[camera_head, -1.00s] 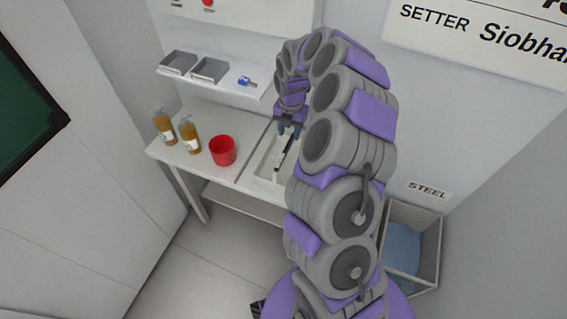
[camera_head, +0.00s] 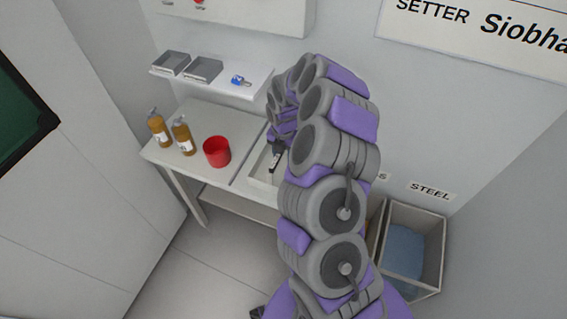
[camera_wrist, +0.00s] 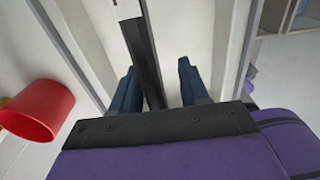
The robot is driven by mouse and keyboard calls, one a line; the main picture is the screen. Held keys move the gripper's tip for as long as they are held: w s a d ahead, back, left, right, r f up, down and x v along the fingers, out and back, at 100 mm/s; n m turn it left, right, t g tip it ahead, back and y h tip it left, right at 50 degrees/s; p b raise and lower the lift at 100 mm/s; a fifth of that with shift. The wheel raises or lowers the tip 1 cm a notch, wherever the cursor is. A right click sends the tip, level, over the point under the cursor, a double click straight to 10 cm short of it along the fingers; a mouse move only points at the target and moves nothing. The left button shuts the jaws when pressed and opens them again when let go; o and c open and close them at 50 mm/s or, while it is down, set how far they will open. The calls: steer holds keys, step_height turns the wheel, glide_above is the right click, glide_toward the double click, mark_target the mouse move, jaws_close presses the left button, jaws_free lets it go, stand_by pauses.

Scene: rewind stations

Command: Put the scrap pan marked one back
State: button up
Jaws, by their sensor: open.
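I cannot read a mark "one" on anything. Two grey open pans, a left one (camera_head: 170,63) and a right one (camera_head: 203,69), sit side by side on the white wall shelf. My gripper (camera_wrist: 157,68) is open in the wrist view, its blue fingers apart over a pale recessed tray (camera_wrist: 195,25). A long dark bar-shaped object (camera_wrist: 146,55) lies between or beneath the fingers; I cannot tell if they touch it. In the head view the bar (camera_head: 274,163) shows in the tray, and my arm hides most of the gripper.
A red cup (camera_head: 217,151) and two amber pump bottles (camera_head: 158,128) (camera_head: 183,136) stand on the bench (camera_head: 195,171) left of the tray. A bin (camera_head: 412,246) under a STEEL label stands right of my arm.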

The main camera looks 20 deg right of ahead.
steer(key=shift+a, duration=0.45)
steer(key=c, duration=0.4)
steer(key=shift+d, duration=0.4)
jaws_close()
steer(key=shift+a, duration=0.15)
